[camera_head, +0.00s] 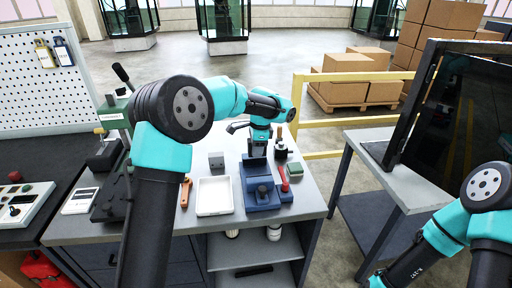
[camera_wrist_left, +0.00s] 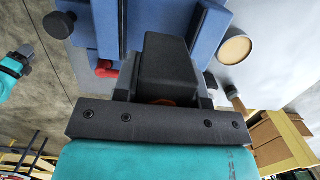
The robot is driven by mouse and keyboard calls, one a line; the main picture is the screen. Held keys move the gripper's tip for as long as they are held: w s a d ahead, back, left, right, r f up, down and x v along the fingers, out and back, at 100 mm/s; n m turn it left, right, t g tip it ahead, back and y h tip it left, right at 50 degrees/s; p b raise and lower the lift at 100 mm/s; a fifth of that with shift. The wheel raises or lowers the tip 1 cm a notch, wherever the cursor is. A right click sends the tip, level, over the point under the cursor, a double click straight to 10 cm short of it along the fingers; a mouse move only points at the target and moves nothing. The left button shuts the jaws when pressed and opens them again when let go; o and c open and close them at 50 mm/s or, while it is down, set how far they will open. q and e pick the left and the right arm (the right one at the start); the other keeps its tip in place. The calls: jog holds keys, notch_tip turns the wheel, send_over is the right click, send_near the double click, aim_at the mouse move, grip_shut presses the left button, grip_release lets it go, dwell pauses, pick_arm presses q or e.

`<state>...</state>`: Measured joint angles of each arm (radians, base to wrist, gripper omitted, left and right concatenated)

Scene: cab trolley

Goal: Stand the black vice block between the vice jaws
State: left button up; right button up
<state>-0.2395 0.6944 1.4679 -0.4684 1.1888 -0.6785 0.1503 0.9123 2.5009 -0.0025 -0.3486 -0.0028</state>
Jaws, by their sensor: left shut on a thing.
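The black vice block (camera_wrist_left: 168,68) fills the space between the fingers of my left gripper (camera_wrist_left: 163,100) in the left wrist view. The gripper is shut on it. The blue vice (camera_head: 262,192) stands on the grey bench top, and my left gripper (camera_head: 258,152) hangs over its far end in the head view, hiding the block there. The blue jaws also show behind the block in the left wrist view (camera_wrist_left: 204,28); I cannot tell whether the block is between them. My right arm enters at lower right, its fingertips out of frame.
A white tray (camera_head: 214,210), a grey cube (camera_head: 216,160) and an orange-handled tool (camera_head: 186,191) lie left of the vice. A red-handled tool (camera_head: 284,183) and a green-topped block (camera_head: 295,168) are close on its right. The bench's right edge is near.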

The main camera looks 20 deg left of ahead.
pick_arm(q)
jog(key=shift+f, duration=4.9)
jog(key=shift+f, duration=0.25)
jog(key=o, duration=1.3)
jog(key=shift+c, duration=0.2)
jog(key=r, duration=0.5)
jog(key=d+r, duration=0.1)
jog(key=r, duration=1.1)
jog(key=shift+w+d+r, duration=0.15)
jog(key=shift+w+d, duration=0.25)
